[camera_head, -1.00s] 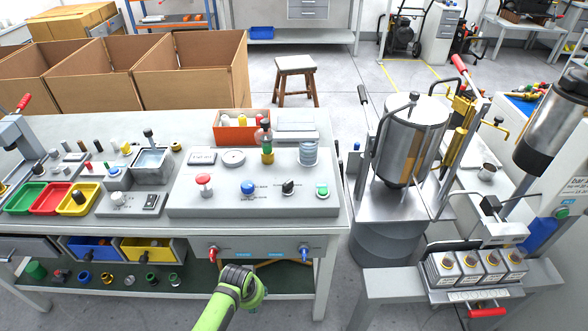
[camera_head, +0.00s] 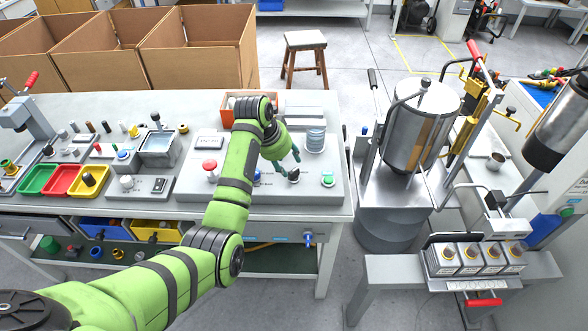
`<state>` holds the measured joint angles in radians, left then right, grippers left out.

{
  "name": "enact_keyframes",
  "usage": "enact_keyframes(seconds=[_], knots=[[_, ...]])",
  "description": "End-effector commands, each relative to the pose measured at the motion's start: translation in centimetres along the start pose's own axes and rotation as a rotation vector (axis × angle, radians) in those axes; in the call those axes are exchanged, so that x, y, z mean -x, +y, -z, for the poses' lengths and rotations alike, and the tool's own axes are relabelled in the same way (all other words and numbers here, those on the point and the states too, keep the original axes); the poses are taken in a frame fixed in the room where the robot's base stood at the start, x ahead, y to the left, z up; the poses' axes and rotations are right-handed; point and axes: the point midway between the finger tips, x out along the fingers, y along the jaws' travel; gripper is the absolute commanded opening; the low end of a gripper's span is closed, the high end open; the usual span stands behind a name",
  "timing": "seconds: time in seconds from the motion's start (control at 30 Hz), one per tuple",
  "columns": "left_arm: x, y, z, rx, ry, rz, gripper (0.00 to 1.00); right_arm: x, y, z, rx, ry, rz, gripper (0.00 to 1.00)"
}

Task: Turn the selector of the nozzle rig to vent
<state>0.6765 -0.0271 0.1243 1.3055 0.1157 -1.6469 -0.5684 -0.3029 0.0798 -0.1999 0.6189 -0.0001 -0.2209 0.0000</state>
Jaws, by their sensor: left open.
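The nozzle rig (camera_head: 196,185) is a light grey sloped panel on the bench. Its black selector knob (camera_head: 293,176) sits right of the middle of the panel. My left gripper (camera_head: 289,163) is open, pointing down just above and behind the selector, with its fingers very close to the knob. I cannot tell whether they touch it. The printed selector positions are too small to read. My left arm crosses the panel, hides the upright nozzle and partly covers the blue knob (camera_head: 257,181). My right gripper is not in view.
A red mushroom button (camera_head: 210,165) is left of my arm and a green button (camera_head: 328,178) is right of the selector. A ribbed clear cylinder (camera_head: 316,139) stands close behind the gripper. An orange bin (camera_head: 228,103) is behind the panel. A steel tank (camera_head: 408,130) stands to the right.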

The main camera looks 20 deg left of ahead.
Motion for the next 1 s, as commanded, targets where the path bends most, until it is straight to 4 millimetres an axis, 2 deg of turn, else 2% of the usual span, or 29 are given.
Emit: enact_keyframes(seconds=[0.17, 0.4, 0.6, 0.97, 1.0], knots=[[-1.0, 0.1, 0.4, -0.005, -0.002, -0.009, 0.45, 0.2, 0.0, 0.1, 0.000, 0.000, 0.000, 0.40], [-4.5, 0.1, 0.3, -0.005, -0.002, -0.008, 0.45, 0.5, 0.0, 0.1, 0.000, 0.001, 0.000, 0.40], [-6.3, 0.1, 0.3, -0.004, 0.001, -0.006, 0.45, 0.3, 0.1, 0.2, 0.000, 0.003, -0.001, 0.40], [-6.9, 0.1, 0.3, -0.005, 0.001, -0.004, 0.45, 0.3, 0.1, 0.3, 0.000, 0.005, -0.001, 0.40], [-6.9, 0.1, 0.3, -0.005, 0.001, -0.005, 0.41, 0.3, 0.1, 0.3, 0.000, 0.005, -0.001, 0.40]])
